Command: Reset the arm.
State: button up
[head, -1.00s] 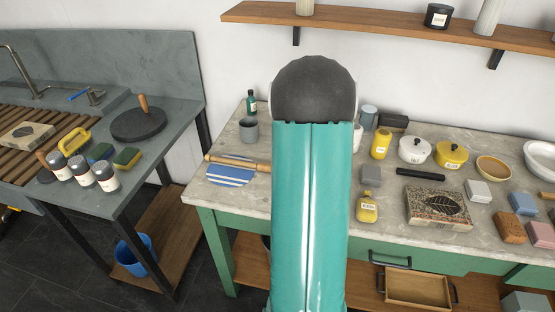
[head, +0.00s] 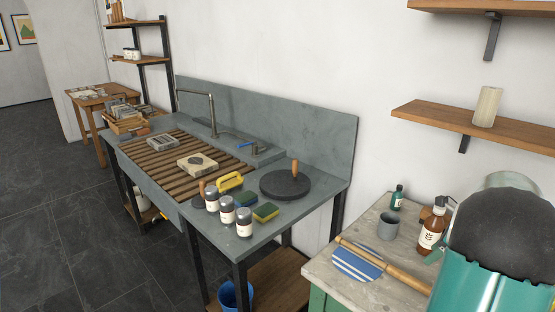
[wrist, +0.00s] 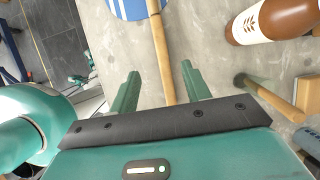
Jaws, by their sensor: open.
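My gripper (wrist: 157,82) shows in the wrist view with its two green fingers apart. A light wooden rolling pin or rod (wrist: 160,50) lies beyond and between the fingertips in that picture, and I see nothing gripped. I cannot tell how high the fingers are above the worktop. In the head view my arm fills the lower right corner and the gripper is hidden. The same rod (head: 385,265) lies there across a blue and white striped pad (head: 356,263) on the worktop.
A brown bottle (head: 432,230), a grey cup (head: 388,226) and a small green bottle (head: 397,197) stand on the worktop (head: 333,285) near my arm. The sink bench (head: 290,222) at left holds several jars, sponges and a black disc (head: 285,186). A shelf (head: 470,125) hangs above. Dark floor (head: 50,215) is clear at far left.

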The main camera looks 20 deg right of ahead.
jog(key=a+r+n, duration=0.3)
jog(key=a+n, duration=0.2)
jog(key=a, duration=0.4)
jog(key=w+a+r+n, duration=0.1)
jog(key=a+r+n, duration=0.35)
jog(key=a, duration=0.35)
jog(key=a+r+n, duration=0.2)
jog(key=a+n, duration=0.3)
jog(key=a, duration=0.4)
jog(key=s+a+n+h, duration=0.1)
jog(key=s+a+n, duration=0.4)
jog(key=a+n, duration=0.3)
jog(key=s+a+n+t+h, duration=0.1)
jog(key=s+a+n, duration=0.4)
jog(key=a+n, duration=0.3)
jog(key=shift+s+a+r+t, duration=0.25)
jog(key=shift+s+a+t, duration=0.05)
jog(key=shift+s+a, duration=0.1)
